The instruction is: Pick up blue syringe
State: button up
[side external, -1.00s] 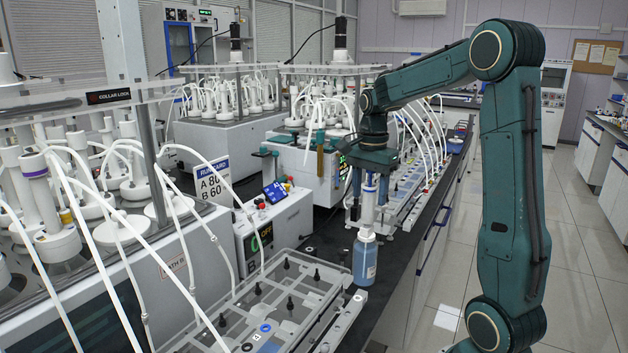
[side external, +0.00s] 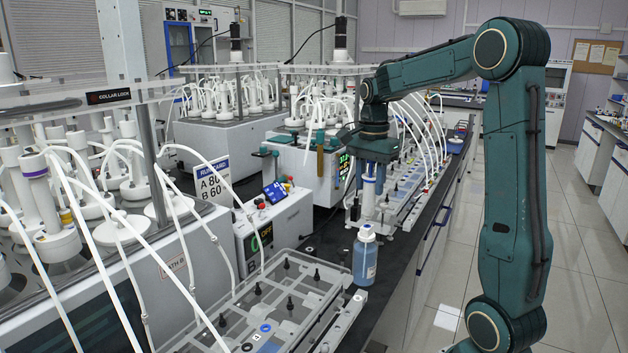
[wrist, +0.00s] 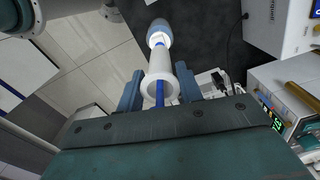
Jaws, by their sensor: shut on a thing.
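My gripper (side external: 370,178) points down above the front edge of the bench and is shut on a white syringe (side external: 368,203) with a blue band. The syringe is upright, right above a bottle (side external: 365,262) of blue liquid. I cannot tell whether its lower end is clear of the bottle's mouth. In the wrist view my two blue fingers (wrist: 159,88) stand on either side of the white barrel (wrist: 160,66), and blue shows inside its open end. The bottle's pale blue body (wrist: 159,27) shows beyond it.
A clear-lidded tray (side external: 285,295) lies at the front, left of the bottle. A control box (side external: 275,228) and a tall sign (side external: 212,183) stand to the left. A rack with white tubes (side external: 410,190) runs behind the syringe. The aisle on the right is clear.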

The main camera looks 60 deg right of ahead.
notch_tip(320, 180, up, 18)
jog(key=shift+f, duration=0.15)
dwell(0.4)
jog(key=shift+r, duration=1.5)
dwell(0.8)
jog(key=s+a+f, duration=0.2)
jog(key=a+f, duration=0.5)
jog(key=f, duration=0.5)
jog(key=s+a+f, duration=0.2)
jog(key=a+f, duration=0.6)
jog(key=f, duration=0.5)
jog(key=shift+s, duration=0.35)
jog(key=shift+f, duration=2.45)
